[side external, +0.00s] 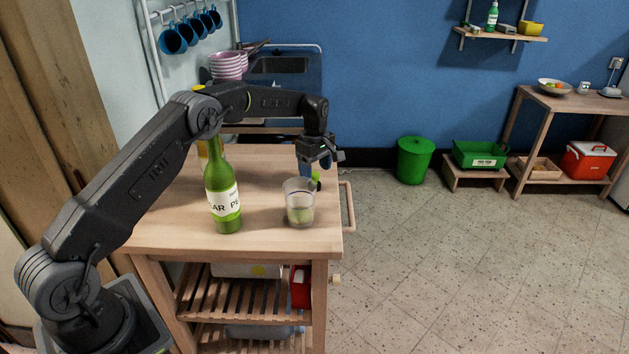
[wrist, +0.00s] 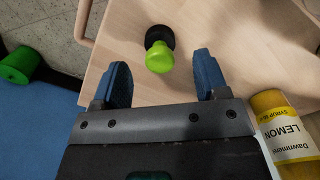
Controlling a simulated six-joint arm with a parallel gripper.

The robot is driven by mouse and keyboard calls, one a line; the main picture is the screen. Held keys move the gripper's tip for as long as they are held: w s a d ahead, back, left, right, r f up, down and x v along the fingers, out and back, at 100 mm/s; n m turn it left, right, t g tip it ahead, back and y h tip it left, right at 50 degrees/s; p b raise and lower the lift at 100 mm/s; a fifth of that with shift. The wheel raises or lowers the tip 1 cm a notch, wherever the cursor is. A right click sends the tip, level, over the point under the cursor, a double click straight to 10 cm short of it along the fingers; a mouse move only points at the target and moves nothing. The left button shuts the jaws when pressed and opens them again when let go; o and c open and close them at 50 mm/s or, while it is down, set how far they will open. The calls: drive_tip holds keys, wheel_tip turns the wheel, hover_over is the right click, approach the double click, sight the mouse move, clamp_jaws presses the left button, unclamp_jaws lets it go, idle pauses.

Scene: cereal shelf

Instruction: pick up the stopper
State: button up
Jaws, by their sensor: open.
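The stopper (wrist: 159,57) has a bright green knob and a black part. It lies on the wooden cart top (wrist: 250,50), ahead of my gripper in the wrist view. In the side external view the stopper (side external: 316,177) shows partly, just behind the clear glass (side external: 300,208). My gripper (side external: 317,166) points down close above it. In the wrist view my gripper (wrist: 161,62) is open, with one blue finger on each side of the stopper's line. No contact shows, and nothing is held.
A green bottle (side external: 223,195) stands upright left of the glass. A yellow lemon syrup bottle (wrist: 286,128) is beside my gripper in the wrist view. The cart's right edge and handle (side external: 347,207) are close to the stopper. A green bin (side external: 413,160) stands on the floor beyond.

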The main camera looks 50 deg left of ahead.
sight(315, 174)
drive_tip(key=f, duration=0.4)
drive_tip(key=shift+a+f, duration=0.2)
drive_tip(key=shift+f, duration=0.15)
drive_tip(key=shift+c, duration=0.2)
drive_tip(key=c, duration=0.9)
